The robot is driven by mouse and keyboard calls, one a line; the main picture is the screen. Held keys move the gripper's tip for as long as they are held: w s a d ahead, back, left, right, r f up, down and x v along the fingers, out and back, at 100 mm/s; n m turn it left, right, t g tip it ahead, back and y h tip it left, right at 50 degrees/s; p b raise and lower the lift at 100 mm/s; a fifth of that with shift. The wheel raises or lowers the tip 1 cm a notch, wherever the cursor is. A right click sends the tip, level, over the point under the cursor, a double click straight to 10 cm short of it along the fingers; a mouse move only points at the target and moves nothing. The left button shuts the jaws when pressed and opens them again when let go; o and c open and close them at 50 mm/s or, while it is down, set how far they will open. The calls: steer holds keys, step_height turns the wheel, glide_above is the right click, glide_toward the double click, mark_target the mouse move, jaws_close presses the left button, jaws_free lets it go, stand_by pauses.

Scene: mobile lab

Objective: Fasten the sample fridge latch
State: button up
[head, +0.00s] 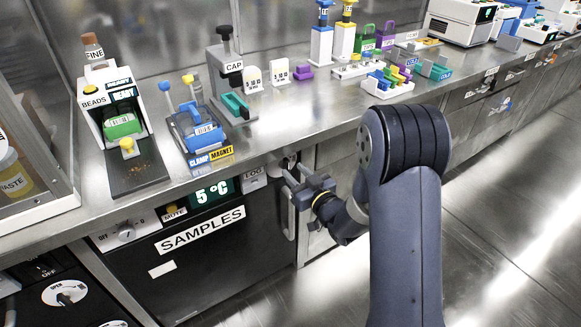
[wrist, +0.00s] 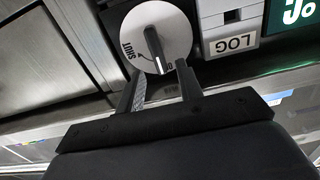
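The sample fridge (head: 215,255) is a black-fronted unit under the bench, labelled SAMPLES, and its door looks closed. Its latch (head: 289,161) is at the top right of the front, partly hidden by my gripper. In the wrist view the latch is a white round dial with a black lever (wrist: 154,48). One mark reads SHUT; the lever's lower end lies by another, partly hidden mark. My gripper (head: 297,172) is open in front of the latch. In the wrist view its fingertips (wrist: 160,70) are on either side of the lever's lower end; contact cannot be told.
A LOG label (wrist: 232,43) and the 5 °C display (head: 212,192) are beside the latch. The fridge's vertical handle (head: 289,216) is below it. The bench edge (head: 262,150) overhangs the latch, with devices on top. The floor (head: 500,240) at right is clear.

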mark_target(289, 166)
steer(key=shift+x, duration=1.65)
jaws_close()
